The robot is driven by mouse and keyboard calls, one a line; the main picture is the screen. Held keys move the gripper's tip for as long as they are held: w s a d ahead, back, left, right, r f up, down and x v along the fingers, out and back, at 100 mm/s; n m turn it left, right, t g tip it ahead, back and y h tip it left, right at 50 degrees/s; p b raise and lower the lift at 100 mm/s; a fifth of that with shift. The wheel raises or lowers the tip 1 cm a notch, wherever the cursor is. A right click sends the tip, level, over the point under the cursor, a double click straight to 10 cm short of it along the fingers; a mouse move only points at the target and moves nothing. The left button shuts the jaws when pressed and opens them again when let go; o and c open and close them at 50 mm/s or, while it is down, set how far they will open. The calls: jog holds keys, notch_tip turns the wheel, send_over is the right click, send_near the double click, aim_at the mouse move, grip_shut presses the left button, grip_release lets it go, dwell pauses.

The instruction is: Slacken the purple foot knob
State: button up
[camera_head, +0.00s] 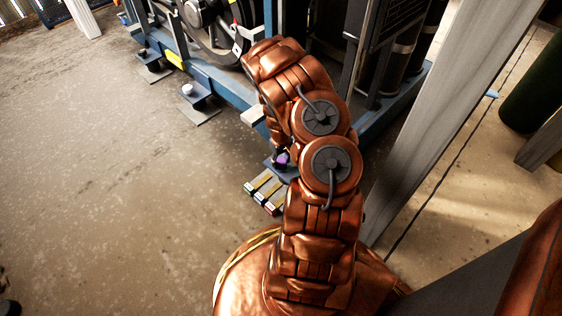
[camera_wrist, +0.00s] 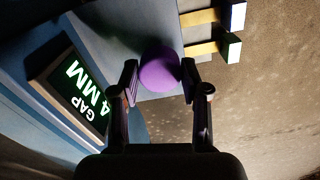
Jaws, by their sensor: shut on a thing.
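The purple foot knob (camera_wrist: 160,70) is a round knob near the middle of the wrist view. It also shows small in the head view (camera_head: 283,159), partly covered by my arm. My gripper (camera_wrist: 160,82) has one finger on each side of the knob and is shut on it. In the head view my gripper is mostly hidden behind my arm. A dark display (camera_wrist: 82,98) left of the knob in the wrist view reads "GAP 4 MM".
A grey post (camera_head: 440,110) rises at right. Open concrete floor (camera_head: 110,170) lies at left.

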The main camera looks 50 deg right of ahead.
jog(key=shift+c, duration=0.9)
jog(key=shift+f, duration=0.1)
jog(key=shift+p, duration=0.3)
jog(key=shift+r+n+p, duration=0.2)
jog(key=shift+n+p, duration=0.3)
jog(key=shift+p, duration=0.3)
jog(key=n+p, duration=0.3)
jog(key=p, duration=0.1)
jog(key=shift+s+a+f+p, duration=0.1)
jog(key=shift+p, duration=0.2)
jog(key=n+p, duration=0.3)
jog(key=p, duration=0.1)
jog(key=shift+p, duration=0.35)
jog(key=shift+n+p, duration=0.65)
jog(key=shift+n, duration=0.05)
jog(key=o, duration=1)
jog(key=shift+f, duration=0.2)
jog(key=o, duration=0.4)
jog(key=shift+r, duration=0.1)
jog(key=shift+c, duration=0.2)
